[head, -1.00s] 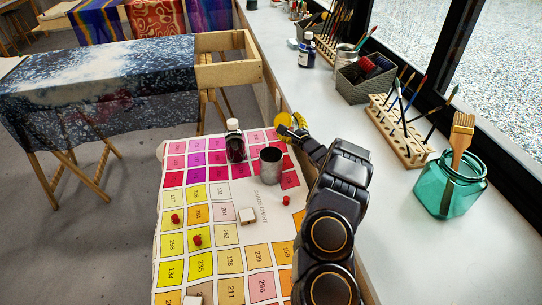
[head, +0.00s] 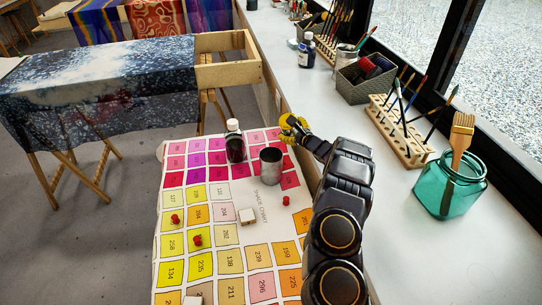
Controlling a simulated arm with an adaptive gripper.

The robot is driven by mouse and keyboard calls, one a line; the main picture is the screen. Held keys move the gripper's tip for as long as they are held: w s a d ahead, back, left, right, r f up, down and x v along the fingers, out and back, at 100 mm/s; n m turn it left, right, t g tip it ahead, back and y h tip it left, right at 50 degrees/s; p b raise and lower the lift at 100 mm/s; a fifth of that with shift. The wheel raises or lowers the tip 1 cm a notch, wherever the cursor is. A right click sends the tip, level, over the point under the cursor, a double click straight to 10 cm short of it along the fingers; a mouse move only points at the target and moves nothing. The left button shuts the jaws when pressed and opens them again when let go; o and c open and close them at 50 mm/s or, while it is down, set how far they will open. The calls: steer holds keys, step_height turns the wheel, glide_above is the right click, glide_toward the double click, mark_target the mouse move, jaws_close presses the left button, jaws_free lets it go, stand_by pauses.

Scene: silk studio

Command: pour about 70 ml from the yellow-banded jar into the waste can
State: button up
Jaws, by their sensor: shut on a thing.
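My gripper (head: 296,127) is at the far right corner of the shade chart, shut on a small yellow thing. This looks like the yellow-banded jar (head: 288,121), but it is small and partly hidden by my fingers, so its tilt and contents cannot be told. A grey metal can (head: 271,167), which looks like the waste can, stands upright on the chart. It is nearer the camera and a little left of my gripper, apart from it. The can's inside is too dark to read.
A dark bottle with a white cap (head: 235,143) stands just left of the can. A windowsill at right holds a brush rack (head: 402,131) and a teal jar (head: 449,188).

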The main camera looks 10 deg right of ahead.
steer(key=shift+w+d+f+m+g, duration=0.15)
steer(key=shift+f+m+g, duration=0.1)
steer(key=shift+f, duration=0.3)
steer(key=shift+s+d+f+m+g, duration=0.15)
steer(key=shift+f+m, duration=0.1)
steer(key=shift+f, duration=0.25)
steer(key=shift+w+d+r+m+g+y, duration=0.3)
steer(key=shift+w+r+m+y, duration=0.05)
steer(key=shift+r+m+y, duration=0.15)
steer(key=shift+w+d+r+m+g+y, duration=0.25)
steer(key=shift+r+m+g+y, duration=0.2)
steer(key=shift+m, duration=0.35)
